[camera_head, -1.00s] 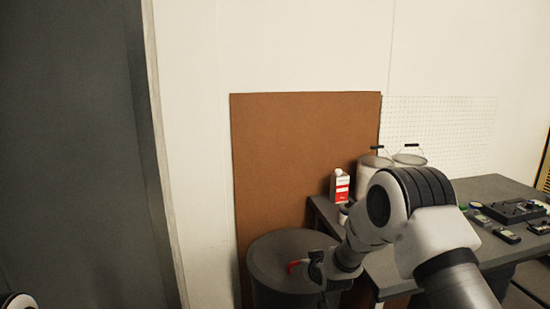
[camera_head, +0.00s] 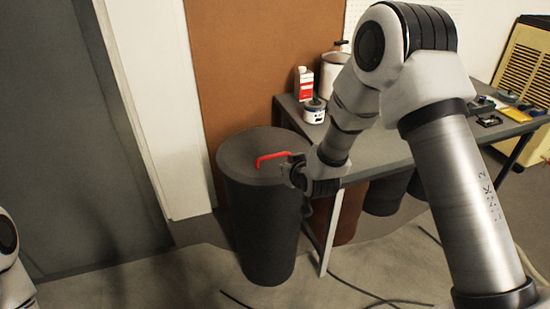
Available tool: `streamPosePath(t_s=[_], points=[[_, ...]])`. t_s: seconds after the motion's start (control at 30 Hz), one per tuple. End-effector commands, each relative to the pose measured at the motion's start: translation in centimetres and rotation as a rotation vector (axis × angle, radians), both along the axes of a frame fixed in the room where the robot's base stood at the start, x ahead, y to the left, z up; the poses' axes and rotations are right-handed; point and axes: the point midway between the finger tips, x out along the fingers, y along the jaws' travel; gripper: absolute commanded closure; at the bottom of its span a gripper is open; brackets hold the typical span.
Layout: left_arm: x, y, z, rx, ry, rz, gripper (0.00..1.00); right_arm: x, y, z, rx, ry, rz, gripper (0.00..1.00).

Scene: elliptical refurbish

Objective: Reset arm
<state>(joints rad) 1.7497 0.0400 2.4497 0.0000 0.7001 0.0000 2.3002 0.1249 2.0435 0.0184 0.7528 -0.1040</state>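My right arm comes in from the right, and its gripper (camera_head: 297,172) is low beside the dark round bin (camera_head: 265,225), at the right edge of its top. A red bent bar (camera_head: 272,158) reaches from the gripper out over the bin's top. I cannot tell whether the gripper holds the bar or whether the bar belongs to the bin. The fingers are small and dark, so their opening cannot be made out. Only a white joint of my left arm shows at the left edge; its gripper is out of view.
A grey table (camera_head: 385,150) stands right of the bin, behind my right arm. Cables (camera_head: 375,297) lie on the floor. Floor at front left is clear.

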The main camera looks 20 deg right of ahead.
Motion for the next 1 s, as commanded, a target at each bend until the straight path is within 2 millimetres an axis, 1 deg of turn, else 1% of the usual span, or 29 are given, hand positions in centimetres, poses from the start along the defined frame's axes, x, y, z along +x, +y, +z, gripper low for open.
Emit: streamPosePath(t_s=[0.13, 0.2, 0.27, 0.33, 0.37, 0.4, 0.47, 0.5, 0.57, 0.6, 0.67, 0.7, 0.8, 0.83, 0.9, 1.0], points=[[0.0, 0.0, 0.1, 0.000, 0.000, 0.000, 0.00, -0.2, 0.0, 0.0, 0.000, 0.001, 0.000, 1.00], [0.0, 0.0, 0.6, 0.000, 0.000, 0.000, 0.00, -0.6, 0.0, -0.7, -0.001, 0.023, 0.000, 1.00], [0.0, 0.0, 1.6, 0.000, 0.000, 0.000, 0.00, -1.6, 0.2, -2.4, -0.003, 0.070, 0.004, 1.00], [0.0, 0.0, 3.0, 0.000, 0.000, 0.000, 0.00, -4.0, 0.6, -5.6, -0.008, 0.162, 0.013, 1.00], [0.0, 0.0, 3.6, 0.000, 0.000, 0.000, 0.00, -5.6, 0.8, -7.1, -0.009, 0.212, 0.019, 1.00], [0.0, 0.0, 4.4, 0.000, 0.000, 0.000, 0.00, -8.2, 1.2, -9.3, -0.011, 0.286, 0.027, 1.00], [0.0, 0.0, 5.5, 0.000, 0.000, 0.000, 0.00, -12.8, 1.7, -12.3, -0.009, 0.408, 0.039, 1.00], [0.0, 0.0, 6.2, 0.000, 0.000, 0.000, 0.00, -16.2, 2.0, -14.0, -0.006, 0.490, 0.045, 1.00], [0.0, 0.0, 7.1, 0.000, 0.000, 0.000, 0.00, -21.4, 2.5, -15.9, 0.000, 0.612, 0.052, 1.00], [0.0, 0.0, 7.6, 0.000, 0.000, 0.000, 0.00, -24.8, 2.8, -16.8, 0.006, 0.691, 0.055, 1.00], [0.0, 0.0, 8.2, 0.000, 0.000, 0.000, 0.00, -29.5, 3.1, -17.4, 0.013, 0.797, 0.058, 1.00], [0.0, 0.0, 8.4, 0.000, 0.000, 0.000, 0.00, -32.2, 3.3, -17.6, 0.019, 0.858, 0.057, 1.00], [0.0, 0.0, 8.4, 0.000, 0.000, 0.000, 0.00, -36.9, 3.7, -17.3, 0.032, 0.966, 0.049, 1.00], [0.0, 0.0, 8.2, 0.000, 0.000, 0.000, 0.00, -37.6, 3.7, -17.2, 0.037, 0.982, 0.044, 1.00], [0.0, 0.0, 8.2, 0.000, 0.001, 0.000, 0.00, -38.6, 3.8, -16.9, 0.047, 1.007, 0.031, 1.00], [0.0, 0.0, 8.2, 0.000, 0.001, 0.000, 0.00, -38.7, 3.8, -16.8, 0.050, 1.011, 0.028, 1.00]])
